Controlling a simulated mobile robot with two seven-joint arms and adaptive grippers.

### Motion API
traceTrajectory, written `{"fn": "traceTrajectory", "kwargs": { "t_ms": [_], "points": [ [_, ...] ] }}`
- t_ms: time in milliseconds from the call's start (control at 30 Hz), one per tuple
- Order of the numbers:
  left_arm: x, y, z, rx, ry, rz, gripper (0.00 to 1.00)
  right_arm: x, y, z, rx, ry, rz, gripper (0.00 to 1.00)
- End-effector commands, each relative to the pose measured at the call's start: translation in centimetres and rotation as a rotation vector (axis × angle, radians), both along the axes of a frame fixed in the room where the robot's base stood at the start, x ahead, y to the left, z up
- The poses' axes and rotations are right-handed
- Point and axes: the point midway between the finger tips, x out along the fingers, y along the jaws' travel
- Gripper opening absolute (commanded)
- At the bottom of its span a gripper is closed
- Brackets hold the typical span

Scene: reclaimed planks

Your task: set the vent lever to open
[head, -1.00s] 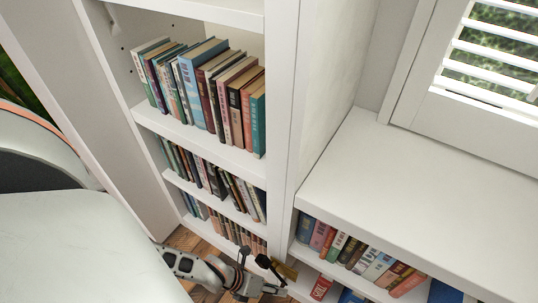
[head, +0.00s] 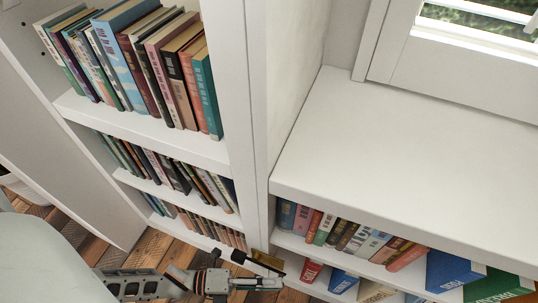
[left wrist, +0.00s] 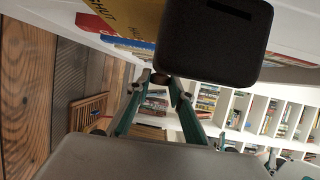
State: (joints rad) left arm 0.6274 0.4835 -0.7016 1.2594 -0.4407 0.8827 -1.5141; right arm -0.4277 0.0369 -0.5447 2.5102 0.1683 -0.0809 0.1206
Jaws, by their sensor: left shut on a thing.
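The vent lever shows as a dark bar with a black block-shaped handle (head: 239,257) at the bottom of the head view, in front of a brass-yellow plate (head: 267,261) low by the bookcase upright. In the left wrist view the black handle (left wrist: 215,35) is large and close, beside the yellow plate (left wrist: 132,14), on which the word SHUT is legible. My left gripper (head: 246,270) is at the lever; its teal fingers (left wrist: 163,82) come together at the handle and are shut on it. The handle hides part of the plate. My right gripper is not in view.
A white bookcase (head: 258,130) full of books stands at left. A low white shelf unit (head: 410,150) with books beneath its top is at right, under a shuttered window (head: 450,60). The plank floor (head: 170,255) shows around my left arm.

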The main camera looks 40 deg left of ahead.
Motion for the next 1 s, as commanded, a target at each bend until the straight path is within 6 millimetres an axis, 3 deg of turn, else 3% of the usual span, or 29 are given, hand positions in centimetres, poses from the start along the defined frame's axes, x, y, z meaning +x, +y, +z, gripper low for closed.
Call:
{"fn": "traceTrajectory", "kwargs": {
  "t_ms": [300,800,833,867,900,1000],
  "points": [
    [-0.29,-0.4,0.69,-0.103,-0.023,-0.006,0.0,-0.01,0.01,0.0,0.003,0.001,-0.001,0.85],
    [-0.27,-0.5,0.95,-0.122,-0.03,-0.008,0.0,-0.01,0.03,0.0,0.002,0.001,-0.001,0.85],
    [-0.27,-0.5,0.96,-0.122,-0.03,-0.008,0.24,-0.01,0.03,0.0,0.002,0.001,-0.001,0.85],
    [-0.25,-0.5,0.97,-0.122,-0.03,-0.007,0.32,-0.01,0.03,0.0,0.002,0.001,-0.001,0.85],
    [-0.22,-0.48,0.97,-0.122,-0.03,-0.007,0.37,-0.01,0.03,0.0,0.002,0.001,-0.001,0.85],
    [-0.15,-0.36,0.94,-0.12,-0.03,-0.005,0.37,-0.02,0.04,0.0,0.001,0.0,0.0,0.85]
  ]
}}
